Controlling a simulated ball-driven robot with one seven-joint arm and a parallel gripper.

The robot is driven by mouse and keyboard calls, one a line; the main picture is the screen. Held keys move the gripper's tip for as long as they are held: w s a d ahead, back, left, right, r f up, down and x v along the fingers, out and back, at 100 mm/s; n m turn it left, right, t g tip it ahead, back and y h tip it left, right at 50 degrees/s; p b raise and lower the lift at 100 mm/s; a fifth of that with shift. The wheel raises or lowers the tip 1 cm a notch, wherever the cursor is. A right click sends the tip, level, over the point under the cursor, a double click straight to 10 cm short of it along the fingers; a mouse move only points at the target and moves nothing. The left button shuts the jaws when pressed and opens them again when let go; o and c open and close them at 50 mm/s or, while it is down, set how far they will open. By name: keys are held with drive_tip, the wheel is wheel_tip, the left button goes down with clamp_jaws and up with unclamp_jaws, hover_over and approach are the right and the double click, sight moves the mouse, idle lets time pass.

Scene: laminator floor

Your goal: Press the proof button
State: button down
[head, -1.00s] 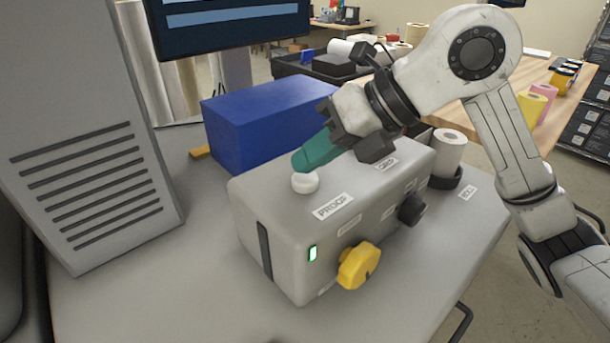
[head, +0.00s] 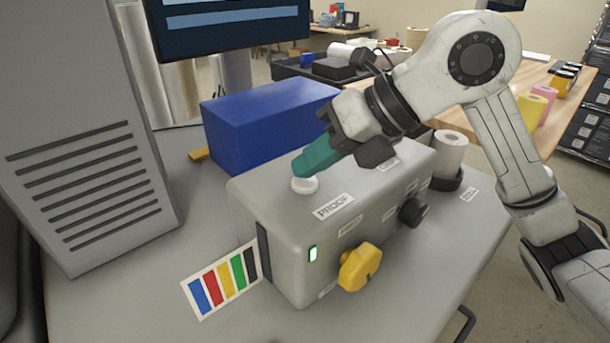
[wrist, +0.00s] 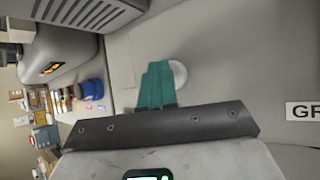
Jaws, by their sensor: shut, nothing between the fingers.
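The proof button is a round white button (head: 304,185) on top of the grey control box (head: 285,235), beside a label (head: 334,206) reading PROOF. My gripper (head: 304,170) is shut and empty, its green fingertips at the button's top and partly covering it. In the wrist view the shut green fingers (wrist: 156,84) overlap the white button (wrist: 179,74). Whether the button is pushed down I cannot tell. A printed strip with coloured bars (head: 222,281) sticks out of the slot on the box's left side. A small light (head: 313,254) on the front glows green.
A yellow knob (head: 360,267) and a black knob (head: 412,212) stick out from the box front. A blue block (head: 265,125) stands behind, a large grey vented casing (head: 85,140) at left. A white roll (head: 450,152) stands right of the box.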

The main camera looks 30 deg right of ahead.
sight(313, 181)
drive_tip(key=shift+r, duration=0.1)
drive_tip(key=shift+r+p, duration=0.5)
drive_tip(key=shift+r, duration=0.4)
wheel_tip(313, 181, up, 5)
drive_tip(key=p, duration=0.2)
drive_tip(key=shift+p, duration=0.35)
idle(0.7)
